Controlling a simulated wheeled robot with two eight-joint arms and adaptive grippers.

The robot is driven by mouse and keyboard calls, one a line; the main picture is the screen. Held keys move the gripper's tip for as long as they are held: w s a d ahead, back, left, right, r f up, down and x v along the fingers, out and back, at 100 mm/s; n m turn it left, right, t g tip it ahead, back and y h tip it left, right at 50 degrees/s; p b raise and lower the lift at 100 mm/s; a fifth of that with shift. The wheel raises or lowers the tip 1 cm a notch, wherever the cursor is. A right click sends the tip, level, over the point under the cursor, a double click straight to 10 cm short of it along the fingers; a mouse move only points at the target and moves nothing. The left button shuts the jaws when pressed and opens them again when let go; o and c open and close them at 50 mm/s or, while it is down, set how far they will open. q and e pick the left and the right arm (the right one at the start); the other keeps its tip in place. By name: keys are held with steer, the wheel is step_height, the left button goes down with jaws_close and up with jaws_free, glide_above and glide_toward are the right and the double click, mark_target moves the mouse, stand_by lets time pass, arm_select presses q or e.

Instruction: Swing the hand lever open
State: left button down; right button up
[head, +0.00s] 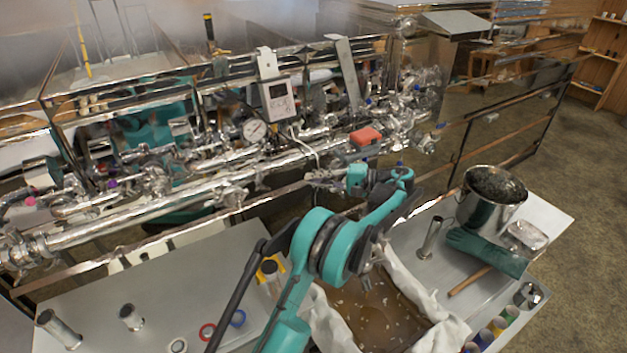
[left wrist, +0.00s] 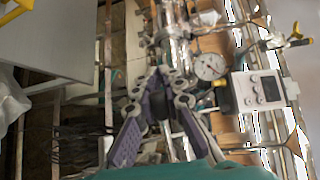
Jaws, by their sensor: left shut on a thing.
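My left gripper (head: 322,179) reaches over to the front of the steel pipework, and its arm covers part of that area. In the left wrist view its purple-padded fingers (left wrist: 160,98) are closed on a small dark piece, which I take to be the hand lever (left wrist: 153,120). The fingers hide most of it, so its angle cannot be told. A shiny steel pipe fitting (left wrist: 174,45) lies just beyond the fingertips. My right gripper is not in view.
A dial gauge (head: 255,130) and a white display box (head: 278,99) sit close above the pipes. A red block (head: 366,136) is nearby. A cloth-lined pan (head: 447,329), a steel pot (head: 491,198) and green gloves (head: 488,252) occupy the right bench.

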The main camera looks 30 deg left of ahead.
arm_select(q)
steer(key=c, duration=1.6)
jaws_free()
steer(key=shift+a, duration=0.15)
steer(key=v, duration=0.7)
steer(key=shift+w+d, duration=0.15)
steer(key=shift+d, duration=0.1)
